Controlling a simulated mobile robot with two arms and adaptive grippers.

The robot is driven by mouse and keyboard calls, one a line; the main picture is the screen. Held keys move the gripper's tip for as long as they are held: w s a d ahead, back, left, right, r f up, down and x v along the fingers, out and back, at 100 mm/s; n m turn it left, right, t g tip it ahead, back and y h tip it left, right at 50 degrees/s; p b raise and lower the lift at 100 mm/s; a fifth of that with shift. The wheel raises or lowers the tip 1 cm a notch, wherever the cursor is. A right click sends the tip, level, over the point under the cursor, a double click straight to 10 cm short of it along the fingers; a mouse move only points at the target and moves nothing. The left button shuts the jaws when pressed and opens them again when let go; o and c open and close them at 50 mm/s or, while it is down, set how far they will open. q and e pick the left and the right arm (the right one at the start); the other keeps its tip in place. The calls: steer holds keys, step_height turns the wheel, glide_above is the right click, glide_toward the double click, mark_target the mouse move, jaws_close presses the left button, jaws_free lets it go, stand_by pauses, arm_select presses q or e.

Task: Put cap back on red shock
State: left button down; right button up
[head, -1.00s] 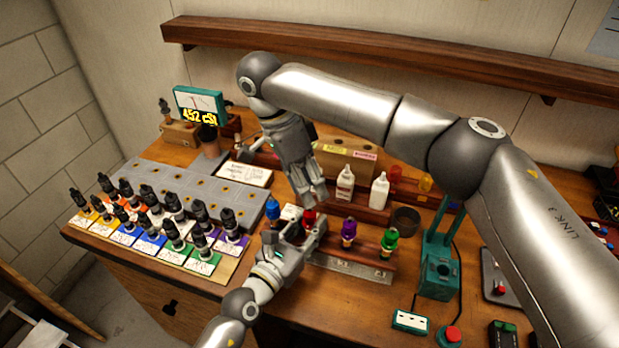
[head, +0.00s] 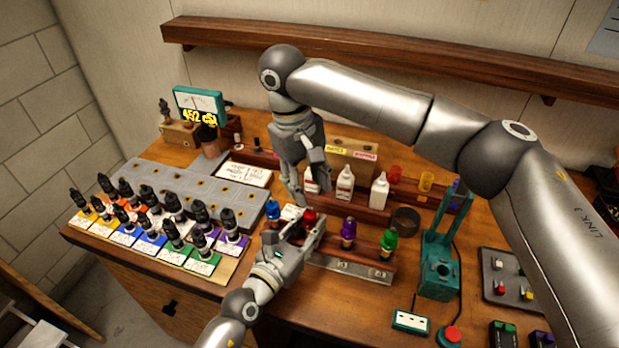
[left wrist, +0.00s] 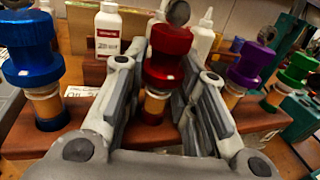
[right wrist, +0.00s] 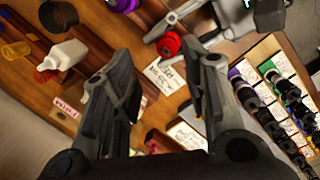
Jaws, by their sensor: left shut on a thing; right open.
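The red shock (head: 309,217) stands upright in the row of coloured shocks on the wooden stand. My left gripper (head: 298,233) is shut around it from the front. In the left wrist view, the red shock's red top (left wrist: 168,55) sits between the two fingers. My right gripper (head: 309,186) is open and empty, above and behind the red shock. In the right wrist view its fingers (right wrist: 157,72) are spread, and the red top (right wrist: 168,44) shows beyond them. I cannot make out a separate cap.
A blue shock (head: 273,210) stands left of the red one; purple (head: 348,231) and green (head: 388,241) ones stand right. White bottles (head: 345,185) are behind. Several black-topped shocks (head: 172,203) fill the left. A teal fixture (head: 440,275) stands at right.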

mark_target(310, 208)
steer(key=n, duration=0.5)
steer(key=shift+r+y, duration=0.15)
steer(key=shift+y, duration=0.15)
steer(key=n, duration=0.5)
steer(key=shift+d+r, duration=0.1)
steer(key=shift+r, duration=0.05)
steer(key=n, duration=0.5)
steer(key=shift+s+r+y, duration=0.1)
steer(key=shift+r+y, duration=0.05)
steer(key=shift+y, duration=0.25)
steer(key=n, duration=0.5)
steer(key=shift+s+r+n+t+y, duration=0.1)
steer(key=shift+r+n+t+y, duration=0.1)
steer(key=shift+n+t+y, duration=0.15)
steer(key=shift+d+f, duration=0.1)
steer(key=shift+f, duration=3.95)
